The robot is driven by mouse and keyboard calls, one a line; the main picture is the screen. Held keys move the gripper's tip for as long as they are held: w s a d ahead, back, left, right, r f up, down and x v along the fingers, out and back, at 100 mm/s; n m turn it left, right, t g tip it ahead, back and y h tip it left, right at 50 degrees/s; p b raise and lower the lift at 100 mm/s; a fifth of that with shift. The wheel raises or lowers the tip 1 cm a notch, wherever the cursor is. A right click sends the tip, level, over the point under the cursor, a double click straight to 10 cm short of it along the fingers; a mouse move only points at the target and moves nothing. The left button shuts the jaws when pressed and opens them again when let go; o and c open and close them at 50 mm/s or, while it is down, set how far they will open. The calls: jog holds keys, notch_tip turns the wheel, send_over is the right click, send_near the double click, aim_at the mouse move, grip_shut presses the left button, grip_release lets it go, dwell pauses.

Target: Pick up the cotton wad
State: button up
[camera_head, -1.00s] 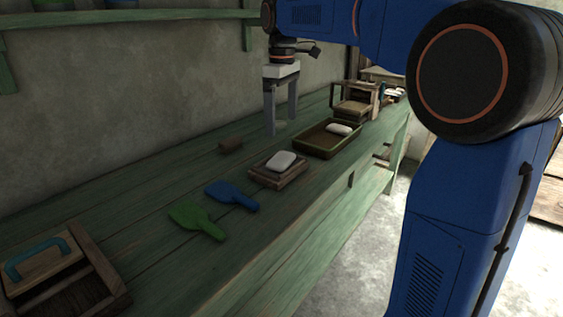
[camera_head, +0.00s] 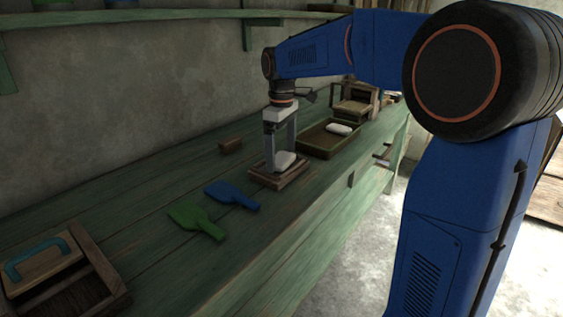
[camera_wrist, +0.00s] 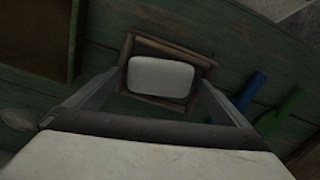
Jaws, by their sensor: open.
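A white rounded pad (camera_head: 285,159), which looks like the cotton wad, lies on a small square wooden tray (camera_head: 264,180) on the green bench. A similar white pad (camera_head: 338,129) lies in the larger brown tray (camera_head: 318,148) behind it; I cannot tell the two materials apart. My gripper (camera_head: 281,162) points down over the small tray, open. In the wrist view the nearer pad (camera_wrist: 160,77) sits between the spread fingers, with a gap on each side, inside the wooden rim (camera_wrist: 165,42). Whether the fingertips touch the tray cannot be told.
A blue paddle (camera_head: 232,196) and a green paddle (camera_head: 196,219) lie in front of the small tray. A wooden box with a blue handle (camera_head: 40,262) is at the near left. A pale disc (camera_wrist: 18,118) shows in the wrist view.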

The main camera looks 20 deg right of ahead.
jog(key=c, duration=0.9)
